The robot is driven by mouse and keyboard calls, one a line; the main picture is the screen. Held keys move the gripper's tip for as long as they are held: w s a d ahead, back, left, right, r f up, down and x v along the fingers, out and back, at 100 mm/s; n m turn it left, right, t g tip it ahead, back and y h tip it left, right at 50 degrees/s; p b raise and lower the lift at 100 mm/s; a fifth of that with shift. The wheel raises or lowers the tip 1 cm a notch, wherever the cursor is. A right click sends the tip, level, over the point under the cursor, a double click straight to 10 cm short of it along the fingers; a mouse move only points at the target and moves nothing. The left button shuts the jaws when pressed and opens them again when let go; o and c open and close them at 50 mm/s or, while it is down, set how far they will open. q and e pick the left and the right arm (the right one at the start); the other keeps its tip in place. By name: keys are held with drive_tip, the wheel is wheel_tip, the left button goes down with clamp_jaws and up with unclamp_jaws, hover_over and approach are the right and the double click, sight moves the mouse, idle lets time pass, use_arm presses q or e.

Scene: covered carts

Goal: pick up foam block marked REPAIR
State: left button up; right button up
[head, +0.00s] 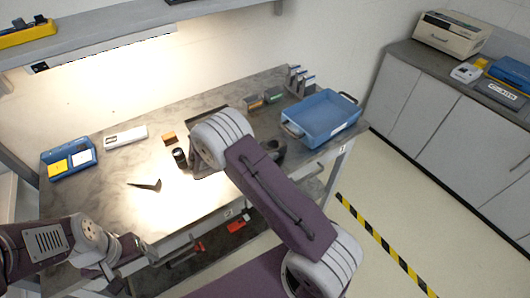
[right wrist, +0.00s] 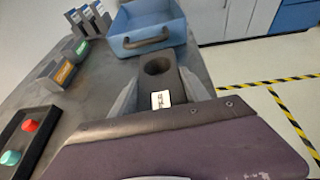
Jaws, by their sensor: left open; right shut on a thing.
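A dark grey foam block (right wrist: 157,84) with a round hole and a small white label sits between the fingers of my right gripper (right wrist: 160,96) in the right wrist view. The label's print is too small to read surely. The right gripper is shut on this block. In the head view the block (head: 276,148) shows partly past my right arm, near the bench's front edge; the fingers there are mostly hidden. I cannot tell whether the block touches the bench. My left gripper (head: 128,268) is open and empty at the lower left, by the bench's front edge.
A blue tray (head: 325,118) stands at the bench's right end, just beyond the block. Small blocks with coloured labels (right wrist: 58,72) and a dark panel with red and teal knobs (right wrist: 30,136) lie left of it. A blue bin (head: 69,160) stands far left.

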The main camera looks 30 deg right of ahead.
sight(267, 151)
drive_tip(key=r, duration=0.2)
drive_tip(key=s+r, duration=0.1)
drive_tip(key=r, duration=0.1)
drive_tip(key=shift+s+r, duration=0.1)
drive_tip(key=s+r, duration=0.6)
drive_tip(key=s, duration=0.4)
drive_tip(key=shift+s+d, duration=0.25)
drive_tip(key=shift+d, duration=0.1)
